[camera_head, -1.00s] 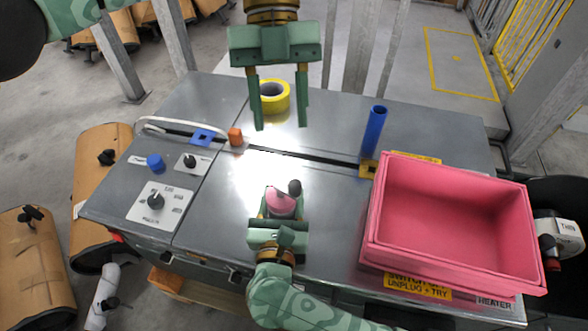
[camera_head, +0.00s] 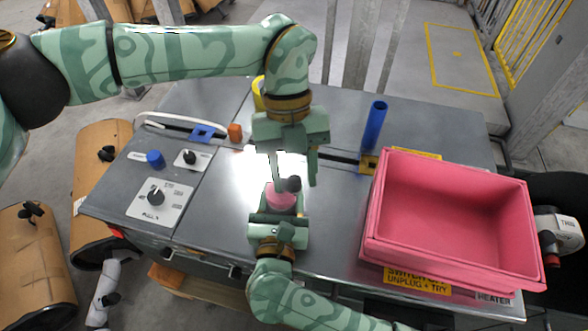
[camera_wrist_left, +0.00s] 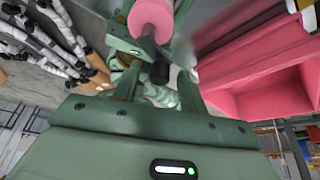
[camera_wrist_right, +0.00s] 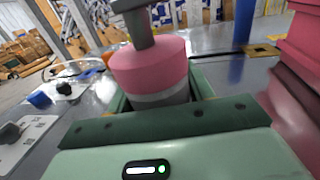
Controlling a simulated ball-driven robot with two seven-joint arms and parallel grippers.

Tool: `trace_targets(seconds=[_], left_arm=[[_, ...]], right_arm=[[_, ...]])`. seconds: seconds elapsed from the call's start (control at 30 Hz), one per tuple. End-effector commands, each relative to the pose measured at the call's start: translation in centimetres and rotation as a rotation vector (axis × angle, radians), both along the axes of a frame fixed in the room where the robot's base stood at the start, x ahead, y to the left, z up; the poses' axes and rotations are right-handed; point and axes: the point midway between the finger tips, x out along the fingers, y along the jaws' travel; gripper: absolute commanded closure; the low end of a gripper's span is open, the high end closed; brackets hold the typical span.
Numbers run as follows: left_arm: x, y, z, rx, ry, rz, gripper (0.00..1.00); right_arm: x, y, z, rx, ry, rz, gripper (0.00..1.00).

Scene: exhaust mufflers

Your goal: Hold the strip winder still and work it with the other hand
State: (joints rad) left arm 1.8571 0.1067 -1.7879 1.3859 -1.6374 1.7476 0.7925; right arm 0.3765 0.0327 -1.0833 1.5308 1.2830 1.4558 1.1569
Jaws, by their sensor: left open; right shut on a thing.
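The strip winder is a pink drum with a grey base and a dark crank (camera_head: 281,199) on the metal worktop. My right gripper (camera_head: 280,212) is shut on its body from the front; in the right wrist view the pink drum (camera_wrist_right: 150,70) stands upright between the fingers, with the crank arm (camera_wrist_right: 138,22) over its top. My left gripper (camera_head: 293,180) is open above the winder, its fingers on either side of the dark crank knob. In the left wrist view the knob (camera_wrist_left: 160,72) shows between the open fingers, and the drum (camera_wrist_left: 152,18) lies beyond it.
A large pink bin (camera_head: 450,215) stands right of the winder. A blue tube (camera_head: 375,125) stands upright behind it. A yellow tape roll (camera_head: 258,93) is partly hidden by my left arm. An orange block (camera_head: 235,132) and control knobs (camera_head: 156,197) are at left.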

Motion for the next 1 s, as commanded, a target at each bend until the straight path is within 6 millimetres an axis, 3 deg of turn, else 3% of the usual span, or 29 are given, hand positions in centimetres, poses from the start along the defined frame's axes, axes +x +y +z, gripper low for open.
trace_targets(seconds=[0.2, 0.37, 0.73, 1.0], left_arm=[[-0.02, 0.02, -0.06, 0.0, 0.0, 0.0, 0.57], [-0.01, 0.02, -0.04, 0.0, 0.0, 0.0, 0.99], [-0.07, 0.05, -0.02, 0.001, -0.002, -0.036, 1.0], [-0.43, 0.28, -0.01, 0.002, -0.003, -0.193, 1.0]], right_arm=[[-0.01, 0.0, -0.01, 0.0, 0.0, 0.0, 0.74], [-0.01, 0.0, -0.01, 0.0, 0.0, 0.0, 0.74], [-0.01, -0.01, -0.02, 0.0, 0.0, 0.0, 0.74], [-0.01, -0.01, -0.02, 0.0, 0.001, 0.0, 0.74]])
